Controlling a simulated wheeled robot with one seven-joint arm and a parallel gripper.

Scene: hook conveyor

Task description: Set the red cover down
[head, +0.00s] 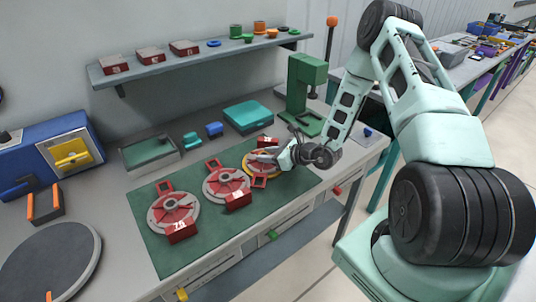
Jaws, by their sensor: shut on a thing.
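My gripper (278,154) is at the far right part of the green mat, low over a round disc with a yellow rim (259,176). It is shut on a red cover (265,141), which shows just beside the fingers and is partly hidden by them. I cannot tell whether the cover touches the disc. Two grey discs with red parts lie on the mat: the near one (160,218) and the middle one (212,186). Each has a red block with white marks at its front, the near block (181,233) and the middle block (239,199).
A green press (300,88) stands behind my gripper. A teal case (248,116), small blue and teal blocks and a grey tray (149,154) are at the back. A shelf (200,55) above holds several red blocks and spools.

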